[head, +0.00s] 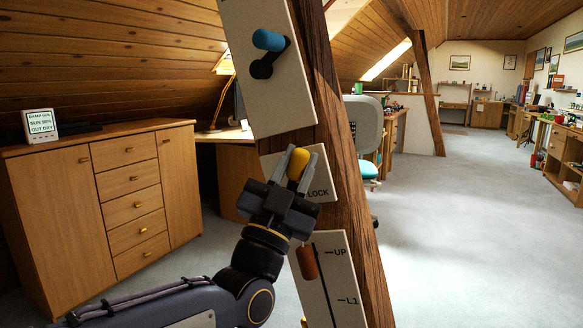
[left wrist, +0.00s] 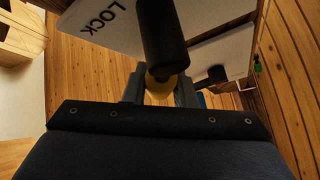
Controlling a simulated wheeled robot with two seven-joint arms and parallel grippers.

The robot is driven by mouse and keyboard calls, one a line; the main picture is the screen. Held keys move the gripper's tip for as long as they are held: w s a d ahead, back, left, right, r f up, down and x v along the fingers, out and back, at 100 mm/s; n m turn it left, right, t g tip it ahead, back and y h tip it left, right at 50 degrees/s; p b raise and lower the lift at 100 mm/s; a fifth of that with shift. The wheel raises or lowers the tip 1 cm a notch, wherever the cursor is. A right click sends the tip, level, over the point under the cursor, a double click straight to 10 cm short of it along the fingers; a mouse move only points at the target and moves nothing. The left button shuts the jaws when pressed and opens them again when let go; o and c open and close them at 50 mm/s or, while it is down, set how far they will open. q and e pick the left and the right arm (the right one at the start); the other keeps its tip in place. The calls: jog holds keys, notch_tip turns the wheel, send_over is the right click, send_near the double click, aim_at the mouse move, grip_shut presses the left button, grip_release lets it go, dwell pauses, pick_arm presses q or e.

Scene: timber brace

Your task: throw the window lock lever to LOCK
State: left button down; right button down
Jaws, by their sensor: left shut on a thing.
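The window lock lever has a yellow knob (head: 298,165) and sits on a white plate (head: 322,163) on the timber brace. The word LOCK shows on the plate, to the right of and below the knob. My left gripper (head: 291,163) is shut on the yellow knob. In the left wrist view the yellow knob (left wrist: 165,88) is between the fingers, behind a dark cylindrical part (left wrist: 162,42), and LOCK is on the plate (left wrist: 106,26) at upper left. My gripper hides much of the lever, so its exact angle is unclear. My right gripper is out of view.
Above on the brace (head: 346,150) is a panel with a blue-knobbed lever (head: 268,40). Below is a panel (head: 338,285) with a red-brown slider handle (head: 308,262) and UP and L1 marks, close under my gripper. A wooden cabinet (head: 130,195) stands left. Open floor lies right.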

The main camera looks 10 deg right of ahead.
pick_arm(q)
jog(key=c, duration=1.2)
grip_release()
jog(key=shift+f, duration=0.1)
jog(key=v, duration=0.7)
jog(key=shift+s+a+f, duration=0.15)
jog(key=shift+s+f, duration=0.1)
